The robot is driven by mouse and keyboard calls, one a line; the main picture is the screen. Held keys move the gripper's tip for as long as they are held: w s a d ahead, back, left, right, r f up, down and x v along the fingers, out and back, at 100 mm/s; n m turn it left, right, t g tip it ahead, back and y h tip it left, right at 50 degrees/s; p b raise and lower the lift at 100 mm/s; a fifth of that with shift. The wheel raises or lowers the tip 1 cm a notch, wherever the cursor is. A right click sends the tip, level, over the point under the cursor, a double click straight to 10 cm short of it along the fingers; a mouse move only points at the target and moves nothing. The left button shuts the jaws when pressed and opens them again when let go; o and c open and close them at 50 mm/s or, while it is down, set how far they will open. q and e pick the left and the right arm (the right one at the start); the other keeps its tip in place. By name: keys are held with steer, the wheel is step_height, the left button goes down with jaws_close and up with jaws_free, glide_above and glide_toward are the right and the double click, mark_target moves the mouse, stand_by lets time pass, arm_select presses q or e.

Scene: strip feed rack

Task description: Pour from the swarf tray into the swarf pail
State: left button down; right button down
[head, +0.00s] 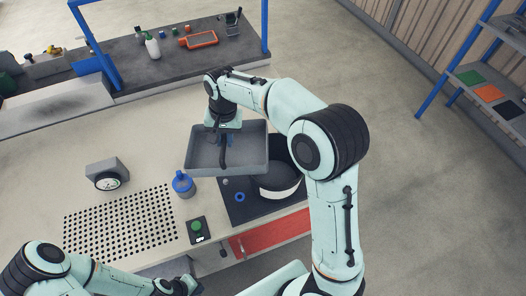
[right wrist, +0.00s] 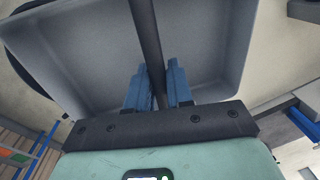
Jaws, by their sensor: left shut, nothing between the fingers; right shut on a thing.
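The swarf tray (head: 257,155) is a grey rectangular tray with a dark bar across it. My right gripper (head: 223,128) is shut on this bar; the right wrist view shows its blue fingers (right wrist: 158,88) on either side of the bar. The tray hangs above the bench, and its bare grey inside (right wrist: 205,40) shows no swarf that I can make out. The swarf pail (head: 279,187), dark and round with a white band, stands on a dark mat to the tray's lower right, partly hidden by the tray and my arm. My left gripper (head: 188,286) is shut and empty at the bottom edge.
A blue bottle (head: 182,184), a gauge (head: 107,179), a green-button box (head: 197,229) and a perforated plate (head: 120,225) are on the bench. A blue ring (head: 240,197) lies on the dark mat (head: 232,210). Shelves (head: 490,92) stand at right.

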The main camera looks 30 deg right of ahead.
steer(key=shift+w+a, duration=0.35)
steer(key=shift+a, duration=0.15)
steer(key=shift+s+d+r, duration=0.1)
steer(key=shift+s+d, duration=0.25)
steer(key=shift+d, duration=0.3)
steer(key=shift+s+r, duration=0.1)
steer(key=shift+r, duration=0.2)
steer(key=shift+a+r+t+y, duration=0.15)
steer(key=shift+r+y, duration=0.1)
steer(key=shift+r, duration=0.2)
steer(key=shift+a+r+t+y, duration=0.15)
steer(key=shift+r+y, duration=0.1)
steer(key=shift+r, duration=0.15)
steer(key=shift+w+r, duration=0.2)
steer(key=shift+d, duration=0.15)
